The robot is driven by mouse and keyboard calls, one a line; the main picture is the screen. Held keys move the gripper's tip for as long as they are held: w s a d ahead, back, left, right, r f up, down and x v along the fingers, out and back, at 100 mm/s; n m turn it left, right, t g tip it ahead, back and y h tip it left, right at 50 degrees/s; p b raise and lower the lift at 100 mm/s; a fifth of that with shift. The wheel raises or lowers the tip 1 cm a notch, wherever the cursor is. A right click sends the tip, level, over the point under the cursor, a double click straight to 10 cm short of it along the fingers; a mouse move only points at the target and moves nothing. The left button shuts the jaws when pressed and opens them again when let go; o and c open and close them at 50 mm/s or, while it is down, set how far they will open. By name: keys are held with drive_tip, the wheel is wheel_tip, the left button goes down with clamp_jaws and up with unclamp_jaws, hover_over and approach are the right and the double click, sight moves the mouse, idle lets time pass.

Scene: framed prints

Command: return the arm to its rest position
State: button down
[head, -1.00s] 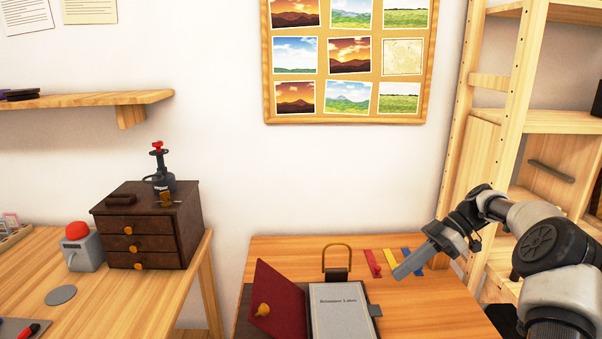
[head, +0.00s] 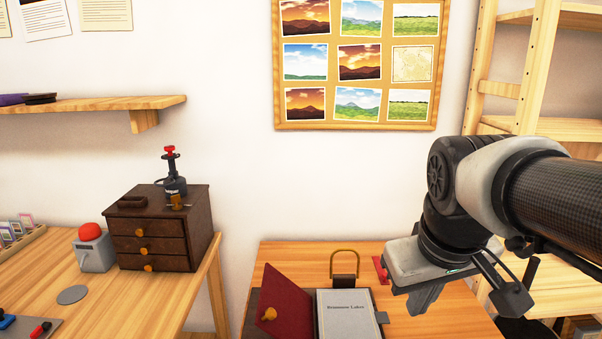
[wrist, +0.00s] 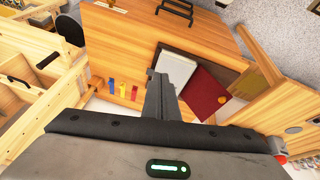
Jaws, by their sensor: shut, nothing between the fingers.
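My arm comes in from the right side of the head view. My gripper (head: 425,300) hangs above the right part of the table, pointing down, with its fingers together and empty. It covers most of the coloured strips there. In the wrist view my gripper's fingers (wrist: 158,98) are closed against each other, with the table below them.
Coloured tags (wrist: 122,90) lie nearby. A wooden shelf unit (head: 490,85) stands right. A dark drawer chest (head: 150,235) stands left.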

drive_tip(key=s+a+f+m+t+y, duration=0.1)
drive_tip(key=s+a+f+m, duration=0.1)
drive_tip(key=s+a, duration=0.25)
wheel_tip(320, 180, up, 22)
drive_tip(key=p, duration=2.2)
drive_tip(key=shift+s+d, duration=0.3)
drive_tip(key=shift+d, duration=0.15)
